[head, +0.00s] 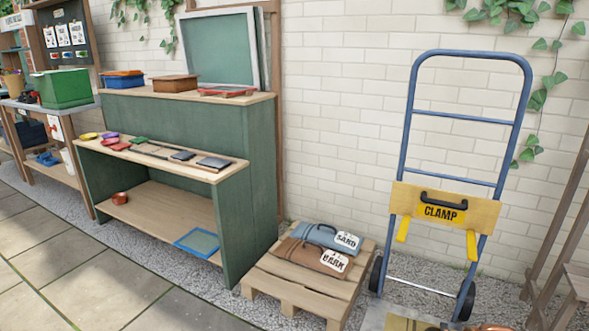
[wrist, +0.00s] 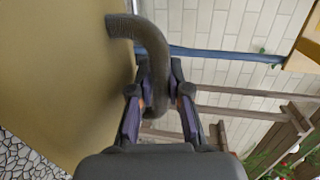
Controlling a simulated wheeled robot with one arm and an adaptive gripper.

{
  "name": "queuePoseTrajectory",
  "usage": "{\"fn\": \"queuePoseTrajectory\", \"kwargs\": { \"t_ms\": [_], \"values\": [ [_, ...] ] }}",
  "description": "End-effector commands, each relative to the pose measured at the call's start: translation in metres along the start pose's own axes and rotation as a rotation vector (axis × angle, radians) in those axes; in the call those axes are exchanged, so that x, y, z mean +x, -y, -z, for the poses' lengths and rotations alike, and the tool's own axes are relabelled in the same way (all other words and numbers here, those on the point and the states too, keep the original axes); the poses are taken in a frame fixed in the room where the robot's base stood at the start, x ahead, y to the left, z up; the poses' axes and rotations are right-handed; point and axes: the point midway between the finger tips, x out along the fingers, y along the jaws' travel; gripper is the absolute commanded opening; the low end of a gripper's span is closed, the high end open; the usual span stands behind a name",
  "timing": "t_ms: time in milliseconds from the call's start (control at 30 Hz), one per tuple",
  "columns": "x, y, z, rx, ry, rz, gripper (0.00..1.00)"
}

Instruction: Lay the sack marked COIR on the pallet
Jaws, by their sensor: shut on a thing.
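In the wrist view my gripper (wrist: 160,88) is shut on a dark curved handle (wrist: 150,32). The handle lies against a large plain tan surface (wrist: 60,75), which fills the left of that view. No word shows on it, so I cannot read whether it is the COIR sack. My gripper is not in the head view. The wooden pallet (head: 300,296) stands low on the gravel. A blue-grey sack marked SAND (head: 318,236) and a brown sack marked BARK (head: 311,256) lie on it side by side.
A blue hand truck (head: 408,113) stands right of the pallet, with a wooden board marked CLAMP (head: 480,212) across it. A green shelf unit (head: 255,180) stands left of the pallet. Tan and brown things at the bottom edge are cut off. The pallet's front slats are bare.

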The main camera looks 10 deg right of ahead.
Motion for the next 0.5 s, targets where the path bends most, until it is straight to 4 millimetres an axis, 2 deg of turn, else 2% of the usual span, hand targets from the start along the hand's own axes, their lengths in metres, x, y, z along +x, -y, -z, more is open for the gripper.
{"fn": "queuePoseTrajectory", "kwargs": {
  "t_ms": [267, 500],
  "values": [
    [0.001, 0.001, -0.001, -0.001, 0.002, 0.003, 0.00],
    [-0.008, 0.024, -0.023, -0.011, 0.028, 0.005, 0.00]
  ]
}}
